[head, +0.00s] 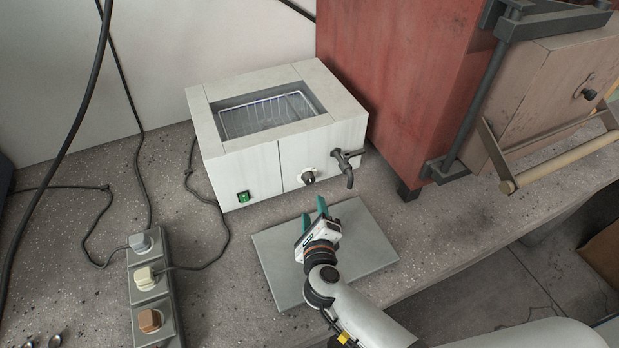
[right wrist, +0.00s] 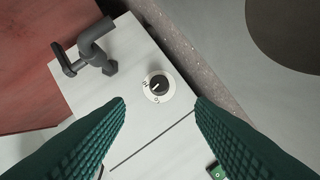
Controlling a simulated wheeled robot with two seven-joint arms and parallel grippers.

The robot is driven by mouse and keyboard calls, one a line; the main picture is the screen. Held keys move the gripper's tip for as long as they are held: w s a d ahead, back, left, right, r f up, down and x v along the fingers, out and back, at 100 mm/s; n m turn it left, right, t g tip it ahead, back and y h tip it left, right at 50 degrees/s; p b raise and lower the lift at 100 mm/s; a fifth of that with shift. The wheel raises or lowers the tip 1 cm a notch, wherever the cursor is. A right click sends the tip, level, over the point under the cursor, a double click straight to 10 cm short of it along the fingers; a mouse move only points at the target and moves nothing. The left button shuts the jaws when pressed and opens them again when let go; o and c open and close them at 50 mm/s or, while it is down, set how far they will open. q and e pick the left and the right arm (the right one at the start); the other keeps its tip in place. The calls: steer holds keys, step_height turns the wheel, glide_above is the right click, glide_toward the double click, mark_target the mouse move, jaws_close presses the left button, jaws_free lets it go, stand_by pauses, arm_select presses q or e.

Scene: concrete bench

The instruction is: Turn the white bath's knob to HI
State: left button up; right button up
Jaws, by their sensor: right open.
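The white bath (head: 235,165) stands on the bench with a wire rack inside its open top. Its knob (head: 308,177) is on the front face, left of the tap. In the right wrist view the knob (right wrist: 158,86) is black on a white dial; a pale pointer mark shows on it, but the dial lettering is too small to read surely. My right gripper (head: 313,212) is open and empty, in front of and below the knob, apart from it. In the right wrist view its green fingers (right wrist: 160,101) lie either side of the knob's line. My left gripper is out of view.
A dark tap (head: 347,165) juts out close to the knob. A green switch (head: 243,197) is on the bath's left front. A grey plate (head: 375,245) lies under my gripper. A red cabinet (head: 400,90) stands right; a socket strip (head: 148,283) and cables lie left.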

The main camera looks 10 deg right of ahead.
mark_target(310, 182)
steer(key=x, duration=0.5)
steer(key=shift+w, duration=0.2)
steer(key=x, duration=0.4)
steer(key=shift+b, duration=0.4)
steer(key=shift+w+f, duration=0.1)
steer(key=shift+w, duration=0.45)
steer(key=shift+w+d, duration=0.1)
steer(key=shift+c, duration=0.4)
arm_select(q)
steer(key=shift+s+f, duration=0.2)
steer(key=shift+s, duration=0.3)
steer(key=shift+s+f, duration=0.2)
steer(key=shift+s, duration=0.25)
arm_select(e)
steer(key=c, duration=0.9)
